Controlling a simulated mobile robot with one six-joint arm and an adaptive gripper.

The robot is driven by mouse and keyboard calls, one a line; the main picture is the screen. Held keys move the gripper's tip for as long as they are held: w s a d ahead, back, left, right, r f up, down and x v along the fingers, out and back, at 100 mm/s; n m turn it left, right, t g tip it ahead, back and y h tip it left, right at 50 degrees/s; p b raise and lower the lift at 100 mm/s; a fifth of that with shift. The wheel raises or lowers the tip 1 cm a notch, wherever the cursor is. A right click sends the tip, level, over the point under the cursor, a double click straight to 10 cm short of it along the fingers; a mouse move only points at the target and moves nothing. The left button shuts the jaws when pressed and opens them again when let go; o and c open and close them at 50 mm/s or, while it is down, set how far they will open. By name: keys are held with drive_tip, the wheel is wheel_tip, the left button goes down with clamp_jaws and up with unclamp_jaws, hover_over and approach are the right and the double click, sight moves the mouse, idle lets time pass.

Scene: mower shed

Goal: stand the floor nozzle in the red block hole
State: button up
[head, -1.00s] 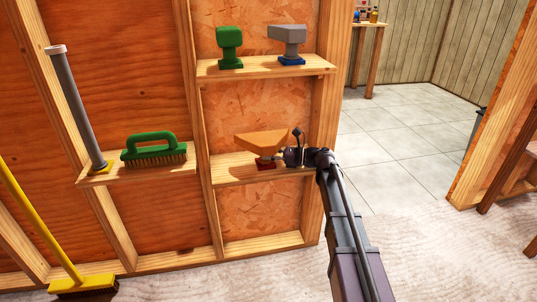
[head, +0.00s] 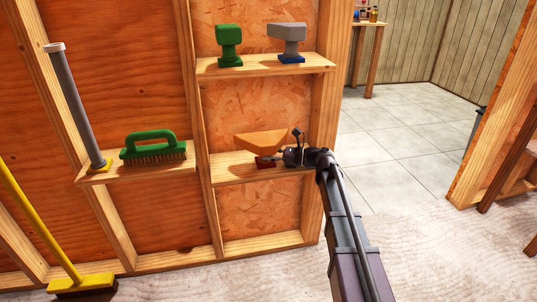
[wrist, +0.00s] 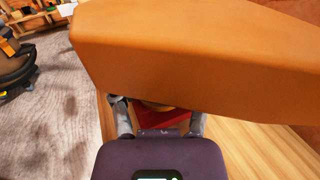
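The floor nozzle is the wide orange wedge-shaped piece (head: 260,141) above the red block (head: 265,164) on the lower right shelf. In the wrist view the orange nozzle (wrist: 190,60) fills the top and hides most of its neck. The red block (wrist: 165,119) shows below it. The nozzle looks upright over the block; how deep its neck sits in the hole is hidden. My gripper (head: 285,156) is at the right of the nozzle's neck. In the wrist view my gripper's fingers (wrist: 160,121) are spread either side of the neck, with gaps visible.
A green brush (head: 154,150) and a grey tube (head: 75,105) are on the left shelf. A green piece (head: 229,45) and a grey piece on a blue block (head: 289,42) stand on the upper shelf. A wooden post (head: 325,90) rises close to my gripper.

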drive_tip(key=shift+o, duration=0.6)
drive_tip(key=shift+d, duration=0.1)
drive_tip(key=shift+s+d, duration=0.2)
drive_tip(key=shift+d, duration=1.75)
drive_tip(key=shift+s+d, duration=0.25)
drive_tip(key=shift+d, duration=1.75)
drive_tip(key=shift+s+d, duration=0.2)
drive_tip(key=shift+d, duration=1.75)
drive_tip(key=shift+s, duration=0.2)
